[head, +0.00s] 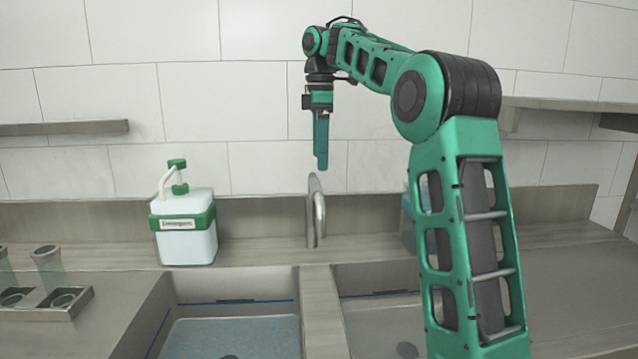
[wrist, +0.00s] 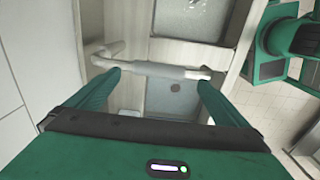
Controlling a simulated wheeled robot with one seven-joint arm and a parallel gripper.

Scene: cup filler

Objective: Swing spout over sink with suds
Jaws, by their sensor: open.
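The metal spout (head: 315,212) rises behind the strip between two sinks and points toward the front, over that strip. In the wrist view the spout (wrist: 165,70) lies crosswise just beyond my fingertips. The left sink (head: 235,290) has a bluish, speckled layer like suds (head: 235,338) on its bottom; the right sink (head: 380,310) has a plain grey bottom. My gripper (head: 321,167) points down above the spout, its fingers spread and empty in the wrist view (wrist: 160,78). Whether a finger touches the spout cannot be told.
A white soap bottle (head: 186,240) with a green pump stands behind the left sink. A bluish container (head: 408,218) is partly hidden behind my arm. A holder (head: 62,302) with clear cups is at far left. Wall shelves (head: 65,128) flank the back.

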